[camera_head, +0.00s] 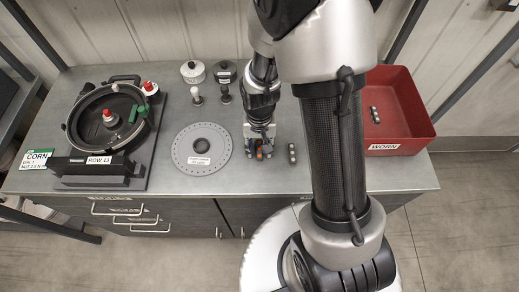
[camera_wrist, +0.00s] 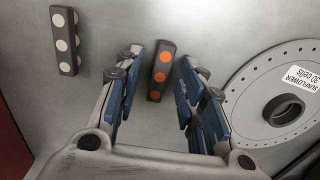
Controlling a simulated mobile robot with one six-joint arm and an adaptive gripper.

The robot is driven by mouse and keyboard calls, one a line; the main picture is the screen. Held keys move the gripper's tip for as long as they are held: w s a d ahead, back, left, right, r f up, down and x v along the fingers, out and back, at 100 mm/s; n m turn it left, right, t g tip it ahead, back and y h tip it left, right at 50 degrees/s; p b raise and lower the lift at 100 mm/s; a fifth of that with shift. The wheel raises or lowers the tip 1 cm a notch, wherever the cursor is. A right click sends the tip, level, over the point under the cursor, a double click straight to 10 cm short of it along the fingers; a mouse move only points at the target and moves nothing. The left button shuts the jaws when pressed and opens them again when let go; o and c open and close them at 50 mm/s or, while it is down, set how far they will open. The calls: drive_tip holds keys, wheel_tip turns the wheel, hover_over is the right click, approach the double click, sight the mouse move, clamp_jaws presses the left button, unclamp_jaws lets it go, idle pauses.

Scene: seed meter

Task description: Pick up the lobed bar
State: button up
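A dark bar with orange round spots (camera_wrist: 161,68) lies on the bench in the wrist view, between the fingers of my gripper (camera_wrist: 162,62). The fingers are spread, with a gap on each side of the bar. In the head view my gripper (camera_head: 259,142) points down at the bench, and an orange bit of the bar (camera_head: 260,155) shows at its tips. A similar dark bar with cream spots (camera_wrist: 64,40) lies to the left in the wrist view, outside the fingers; it also shows in the head view (camera_head: 291,153).
A grey disc plate (camera_head: 202,148) labelled for sunflower lies left of my gripper. A red bin (camera_head: 410,126) marked WORN stands at the right with a spotted bar (camera_head: 375,115) in it. A black seed meter (camera_head: 108,118) stands left. Knobs and small pots stand behind.

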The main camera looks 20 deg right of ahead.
clamp_jaws()
drive_tip(key=shift+r, duration=0.1)
idle(0.3)
